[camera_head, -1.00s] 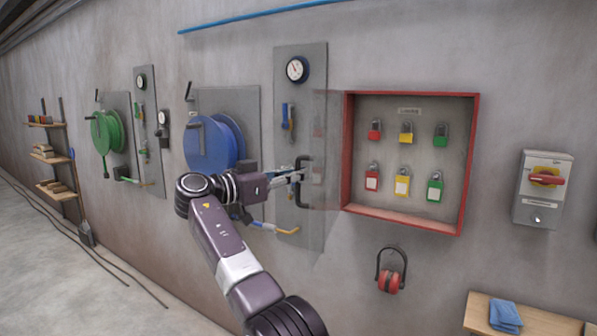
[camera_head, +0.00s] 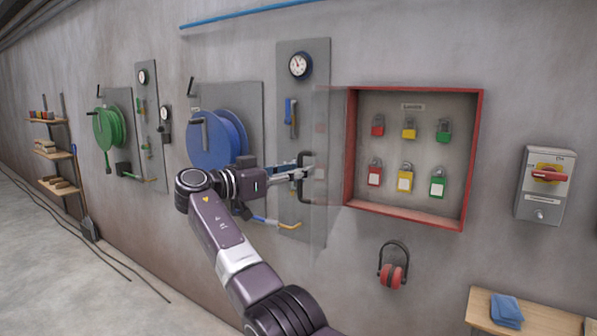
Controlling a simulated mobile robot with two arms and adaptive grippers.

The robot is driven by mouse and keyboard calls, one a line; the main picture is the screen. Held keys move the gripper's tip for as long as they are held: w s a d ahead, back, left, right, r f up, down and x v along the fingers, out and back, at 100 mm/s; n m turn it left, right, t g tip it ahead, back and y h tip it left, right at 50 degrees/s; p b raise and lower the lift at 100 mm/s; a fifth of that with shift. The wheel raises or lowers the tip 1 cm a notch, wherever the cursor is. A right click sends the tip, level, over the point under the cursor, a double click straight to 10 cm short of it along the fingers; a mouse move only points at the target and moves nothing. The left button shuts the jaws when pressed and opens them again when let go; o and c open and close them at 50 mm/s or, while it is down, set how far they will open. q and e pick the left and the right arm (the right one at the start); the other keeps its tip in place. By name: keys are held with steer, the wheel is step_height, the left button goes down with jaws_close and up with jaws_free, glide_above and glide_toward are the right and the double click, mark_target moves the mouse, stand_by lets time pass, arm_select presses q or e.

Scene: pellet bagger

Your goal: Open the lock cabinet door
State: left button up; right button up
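The lock cabinet (camera_head: 474,160) is a shallow red-framed box on the wall, with several red, yellow and green padlocks hanging inside. Its clear door (camera_head: 326,120) is swung out to the left, so the front of the box is uncovered. The black door handle (camera_head: 305,198) is on the outer part of the door. My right gripper (camera_head: 301,174) is at this handle, its fingers closed around the bar as far as I can see; the contact is small in the view. My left gripper is out of view.
Left of the door are a gauge panel (camera_head: 313,90) and a blue hose reel (camera_head: 210,142). Red ear muffs (camera_head: 392,275) hang below the cabinet.

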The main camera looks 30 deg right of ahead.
steer(key=a, duration=1.2)
steer(key=shift+s, duration=0.4)
